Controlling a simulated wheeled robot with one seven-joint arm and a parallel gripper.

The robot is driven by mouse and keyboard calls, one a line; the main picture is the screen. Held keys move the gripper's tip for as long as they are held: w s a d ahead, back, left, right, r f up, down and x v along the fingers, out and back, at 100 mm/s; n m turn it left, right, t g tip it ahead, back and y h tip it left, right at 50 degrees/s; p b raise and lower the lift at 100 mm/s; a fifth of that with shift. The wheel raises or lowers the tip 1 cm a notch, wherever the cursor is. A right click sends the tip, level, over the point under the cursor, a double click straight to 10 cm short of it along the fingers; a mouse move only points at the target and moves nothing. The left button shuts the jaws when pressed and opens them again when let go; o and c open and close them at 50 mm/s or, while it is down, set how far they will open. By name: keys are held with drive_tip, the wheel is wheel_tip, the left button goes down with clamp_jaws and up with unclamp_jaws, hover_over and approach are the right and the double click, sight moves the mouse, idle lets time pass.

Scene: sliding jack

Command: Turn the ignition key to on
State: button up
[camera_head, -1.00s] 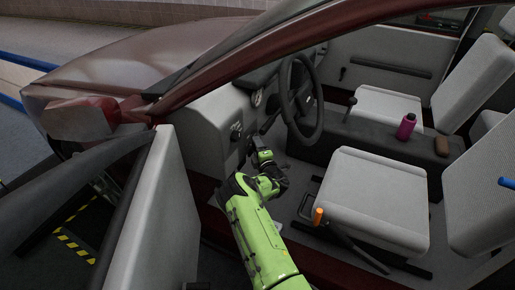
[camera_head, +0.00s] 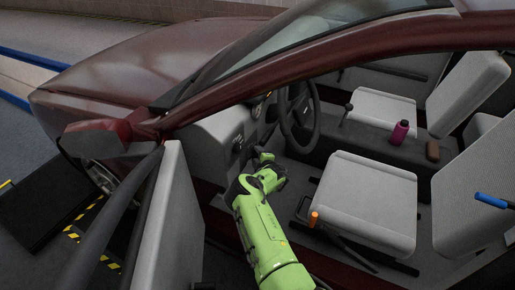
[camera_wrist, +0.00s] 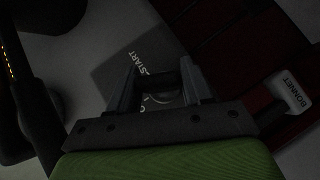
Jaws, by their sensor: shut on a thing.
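The ignition switch is a dark panel (camera_wrist: 115,72) lettered START in the wrist view; another label beside it is partly covered by my fingers. The dark key (camera_wrist: 163,79) sits between the two fingers of my gripper (camera_wrist: 161,76), which is shut on it. The picture is dim, so I cannot tell the key's exact angle. In the head view my gripper (camera_head: 265,157) is inside the car, below and left of the steering wheel (camera_head: 298,115); the key is too small to make out there.
A BONNET release handle (camera_wrist: 291,92) is right of my gripper in the wrist view. The open door (camera_head: 170,220) stands left of my arm. The driver's seat (camera_head: 366,195) is to the right.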

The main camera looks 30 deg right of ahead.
drive_tip(key=shift+m+g+y+p, duration=0.6)
drive_tip(key=shift+m+g+p, duration=0.1)
drive_tip(key=shift+p, duration=0.3)
drive_tip(key=o, duration=1)
drive_tip(key=shift+c, duration=0.2)
drive_tip(key=p+v, duration=1.1)
drive_tip(key=v, duration=0.4)
drive_tip(key=shift+s+r, duration=0.25)
drive_tip(key=shift+s, duration=0.1)
drive_tip(key=shift+d, duration=0.1)
